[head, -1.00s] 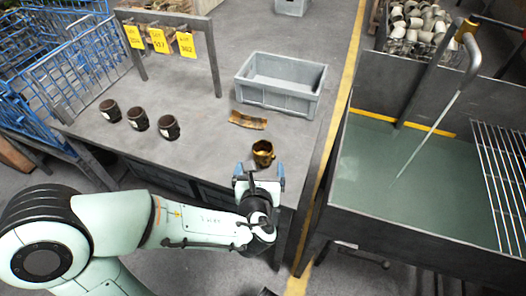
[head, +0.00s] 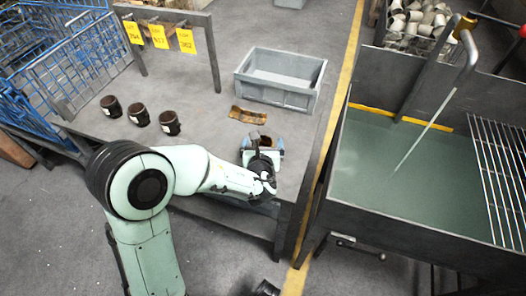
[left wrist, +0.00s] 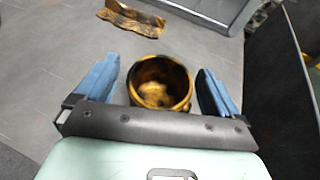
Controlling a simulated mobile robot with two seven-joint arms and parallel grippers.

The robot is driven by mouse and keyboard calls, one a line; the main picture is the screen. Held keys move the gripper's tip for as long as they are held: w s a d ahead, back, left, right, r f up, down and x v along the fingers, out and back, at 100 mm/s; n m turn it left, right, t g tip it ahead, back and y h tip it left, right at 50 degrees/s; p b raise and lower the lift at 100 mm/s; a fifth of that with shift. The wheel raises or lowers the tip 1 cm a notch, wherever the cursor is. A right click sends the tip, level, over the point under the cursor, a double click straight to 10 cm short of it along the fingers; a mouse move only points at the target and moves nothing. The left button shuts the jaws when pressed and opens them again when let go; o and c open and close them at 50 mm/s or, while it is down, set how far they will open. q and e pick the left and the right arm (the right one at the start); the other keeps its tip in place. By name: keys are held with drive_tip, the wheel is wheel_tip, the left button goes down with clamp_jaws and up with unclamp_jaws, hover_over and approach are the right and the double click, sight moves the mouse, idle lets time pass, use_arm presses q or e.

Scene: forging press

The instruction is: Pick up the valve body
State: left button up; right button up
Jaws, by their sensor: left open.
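The valve body, a round hollow brass-coloured piece with a dark rim (left wrist: 160,84), stands on the grey bench top. In the left wrist view it lies between the two blue fingers of my left gripper (left wrist: 155,88), with a visible gap on either side. The gripper is open and not clamped on it. In the head view my left gripper (head: 262,146) is over the bench near its front right corner and hides most of the valve body.
A curved brass-coloured piece (head: 248,115) lies behind the gripper, before a grey bin (head: 277,93). A tank of green liquid (head: 385,165) stands right of the bench. The bench's middle is clear.

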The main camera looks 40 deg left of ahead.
use_arm(q)
drive_tip(key=c, duration=1.2)
drive_tip(key=shift+c, duration=0.8)
drive_tip(key=shift+r, duration=0.15)
